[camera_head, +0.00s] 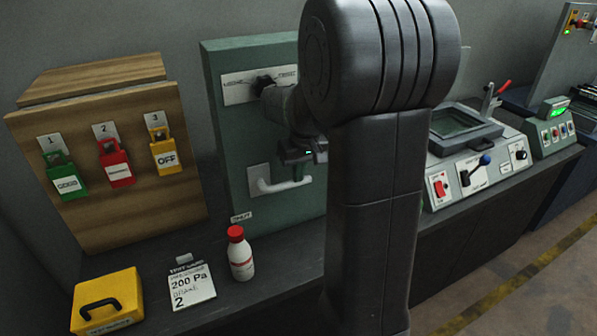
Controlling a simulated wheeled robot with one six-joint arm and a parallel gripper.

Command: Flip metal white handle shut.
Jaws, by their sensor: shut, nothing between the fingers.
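The white metal handle (283,185) is a curved bar on a pale plate, low on the front of the green panel (228,130). My gripper (312,155) is in front of the panel, just above the handle's right end. It is shut with nothing in it. I cannot tell whether the gripper touches the handle. My dark arm hides the right part of the panel. Above, a white label plate (238,90) with a dark knob (264,84) is on the same panel.
A wooden board (90,170) with green, red and yellow padlocks stands at left. A white bottle with red cap (241,255), a card (191,285) and a yellow case (107,300) are on the bench below. Control boxes (470,165) stand at right.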

